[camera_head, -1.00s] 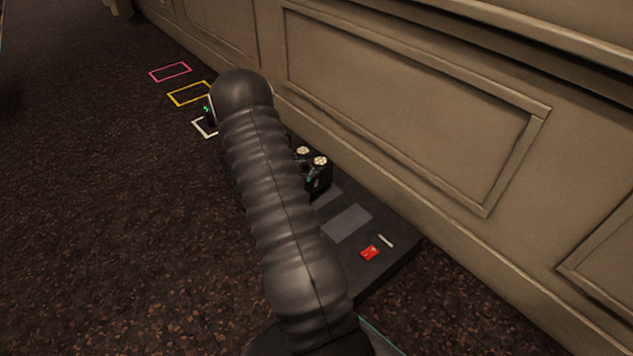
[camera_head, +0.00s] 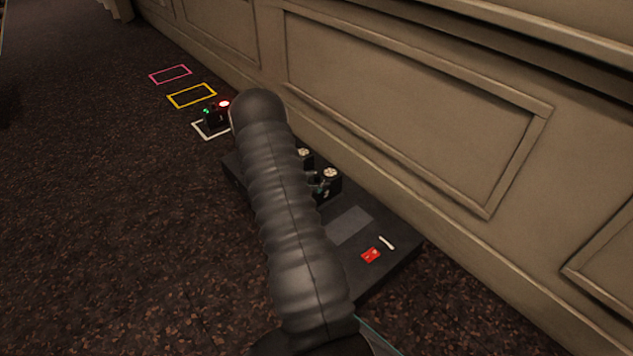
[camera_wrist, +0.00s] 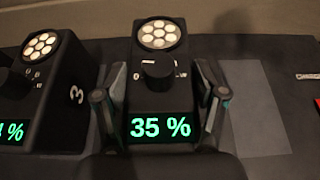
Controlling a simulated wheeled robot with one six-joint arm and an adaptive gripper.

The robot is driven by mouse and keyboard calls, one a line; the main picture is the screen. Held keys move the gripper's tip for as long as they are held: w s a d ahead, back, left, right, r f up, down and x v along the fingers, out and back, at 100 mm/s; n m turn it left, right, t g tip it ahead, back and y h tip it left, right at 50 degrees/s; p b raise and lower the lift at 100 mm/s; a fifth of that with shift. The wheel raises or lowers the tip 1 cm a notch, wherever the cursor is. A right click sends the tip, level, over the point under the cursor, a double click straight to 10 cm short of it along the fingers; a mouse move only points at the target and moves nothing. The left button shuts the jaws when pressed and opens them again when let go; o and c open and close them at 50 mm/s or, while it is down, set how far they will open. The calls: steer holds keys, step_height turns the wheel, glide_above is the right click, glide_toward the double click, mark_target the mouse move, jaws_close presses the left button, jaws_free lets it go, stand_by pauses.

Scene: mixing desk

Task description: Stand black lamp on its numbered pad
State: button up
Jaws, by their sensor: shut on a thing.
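A black lamp (camera_wrist: 157,90) with a round cluster of white lights, a knob and a green "35 %" display sits between the two fingers of my gripper (camera_wrist: 160,113) in the wrist view. The fingers are shut on its sides. In the head view this lamp (camera_head: 329,182) shows just right of my arm, over the dark board (camera_head: 385,270). I cannot tell whether its base touches the board. A bare grey pad (camera_wrist: 255,105) lies to its right, and also shows in the head view (camera_head: 349,226). Any number on the pads is unreadable.
A similar black lamp marked 3 (camera_wrist: 50,85) stands close on the left. A red-lit device (camera_head: 215,112) stands at the white outline. A panelled wall (camera_head: 420,120) runs behind.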

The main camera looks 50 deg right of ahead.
steer(key=o, duration=1.8)
steer(key=shift+f, duration=0.1)
